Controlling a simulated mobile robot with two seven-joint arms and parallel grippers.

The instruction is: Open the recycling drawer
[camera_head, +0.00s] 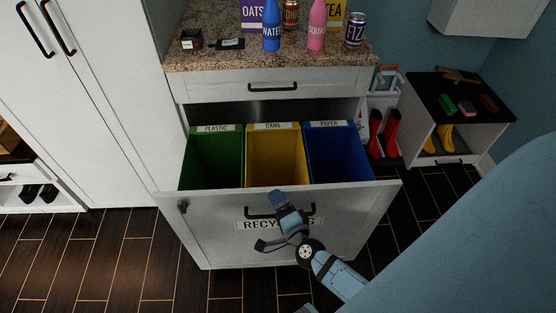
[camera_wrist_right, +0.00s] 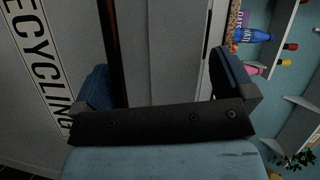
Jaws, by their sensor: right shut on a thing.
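The recycling drawer (camera_head: 345,225) is pulled out from the white cabinet, with green, yellow and blue bins showing inside. Its black bar handle (camera_head: 256,212) is on the front, just above the RECYCLING label (camera_head: 244,225). My right gripper (camera_head: 275,222) is at this handle and shut on it. In the right wrist view the handle (camera_wrist_right: 112,45) runs between the fingers, close to the left one, and the label (camera_wrist_right: 38,55) is to the left. The gripper covers part of the handle and label in the head view. My left gripper is not in view.
A shut upper drawer (camera_head: 225,88) and a granite counter (camera_head: 200,60) with bottles, boxes and a can are above. A tall white cabinet (camera_head: 110,100) stands at left. Red boots (camera_head: 383,133) and a low bench (camera_head: 440,95) are at right. Floor at the left front is clear.

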